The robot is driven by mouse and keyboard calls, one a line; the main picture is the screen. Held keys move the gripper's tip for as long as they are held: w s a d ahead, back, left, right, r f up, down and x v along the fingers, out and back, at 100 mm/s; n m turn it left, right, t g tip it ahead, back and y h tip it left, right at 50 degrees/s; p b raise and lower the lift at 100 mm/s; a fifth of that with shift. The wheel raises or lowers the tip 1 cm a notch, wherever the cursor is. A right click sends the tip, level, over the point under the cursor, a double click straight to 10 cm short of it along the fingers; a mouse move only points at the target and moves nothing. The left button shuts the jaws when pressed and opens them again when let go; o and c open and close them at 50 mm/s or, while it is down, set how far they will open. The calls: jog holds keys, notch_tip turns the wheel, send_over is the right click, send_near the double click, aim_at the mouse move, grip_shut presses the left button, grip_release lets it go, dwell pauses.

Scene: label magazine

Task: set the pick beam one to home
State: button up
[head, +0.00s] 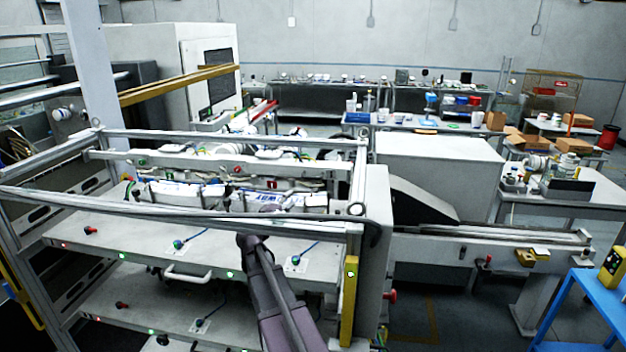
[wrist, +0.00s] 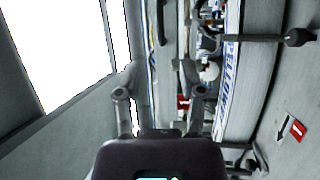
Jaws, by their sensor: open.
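My gripper (wrist: 160,92) shows in the wrist view with its two fingers apart, and nothing is clearly held between them. A small red and white tag (wrist: 183,103) shows between and beyond the fingers. A red tag with a white mark (wrist: 297,129) sits on a grey panel at right, beside a black pointer (wrist: 284,148). A dark lever with a rounded end (wrist: 295,38) is at upper right. In the head view my arm reaches into the label magazine (head: 150,235), where a red tag (head: 272,184) shows. I cannot tell which part is pick beam one.
A metal frame bar (head: 180,211) crosses the front of the magazine. A yellow upright strip (head: 348,300) stands right of my arm. A white lettered strip (wrist: 231,70) runs close to the right finger. A blue cart (head: 575,310) stands far right.

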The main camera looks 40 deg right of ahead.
aim_at(313, 178)
jog(key=shift+d, duration=0.1)
jog(key=p+x, duration=0.2)
jog(key=x, duration=1.1)
jog(key=shift+w+d+r, duration=0.1)
jog(key=shift+d, duration=0.2)
grip_shut()
